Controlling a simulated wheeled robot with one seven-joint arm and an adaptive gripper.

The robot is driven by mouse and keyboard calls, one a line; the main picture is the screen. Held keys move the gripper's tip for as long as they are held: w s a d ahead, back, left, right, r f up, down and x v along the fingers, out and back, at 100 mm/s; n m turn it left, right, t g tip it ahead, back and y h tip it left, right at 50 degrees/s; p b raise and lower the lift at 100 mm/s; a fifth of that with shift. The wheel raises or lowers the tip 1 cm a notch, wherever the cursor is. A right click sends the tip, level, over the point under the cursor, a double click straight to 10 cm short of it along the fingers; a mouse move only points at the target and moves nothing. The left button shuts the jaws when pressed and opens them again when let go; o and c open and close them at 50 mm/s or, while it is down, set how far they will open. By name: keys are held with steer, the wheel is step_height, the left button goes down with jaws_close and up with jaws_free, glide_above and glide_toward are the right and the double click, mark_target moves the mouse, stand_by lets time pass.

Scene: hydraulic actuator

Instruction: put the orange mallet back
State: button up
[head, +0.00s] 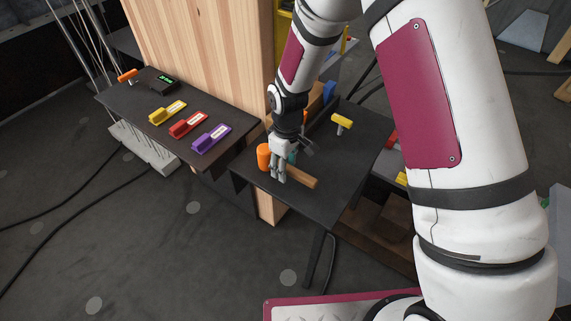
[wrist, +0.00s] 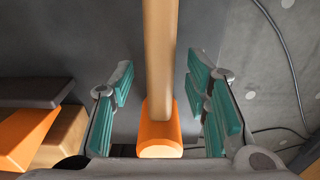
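The orange mallet lies on the small dark table, its orange head (head: 264,157) at the left and its wooden handle (head: 302,176) reaching to the right. In the wrist view the handle (wrist: 160,55) runs upward from the orange head (wrist: 160,132). My gripper (head: 281,175) is over the mallet, near where handle and head meet, and hides part of it. In the wrist view my gripper (wrist: 162,90) is open, with teal pads on both sides of the mallet and a visible gap on each side. It holds nothing.
A yellow mallet (head: 342,122) stands farther back on the same table (head: 335,190). A dark side table (head: 215,165) at the left bears yellow (head: 167,112), red (head: 188,124) and purple (head: 211,138) tools. A tall wooden panel (head: 205,55) rises behind.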

steer(key=shift+r, duration=0.1)
steer(key=s+d+r+m+t, duration=0.1)
steer(key=s+d+r, duration=0.15)
steer(key=r, duration=0.85)
steer(key=s+d+r+m, duration=0.1)
steer(key=d+r, duration=0.2)
steer(key=r, duration=0.7)
steer(key=s+d+r+m+t, duration=0.1)
steer(key=s+d+r+m, duration=0.3)
steer(key=s, duration=0.6)
steer(key=s+d+r+m+t, duration=0.2)
steer(key=s+d+r+m, duration=0.2)
steer(key=s+d+r, duration=0.3)
steer(key=s+r, duration=0.1)
steer(key=s, duration=0.3)
steer(key=shift+s+d+r+h, duration=0.15)
steer(key=shift+s+r+h, duration=0.05)
steer(key=shift+h, duration=0.1)
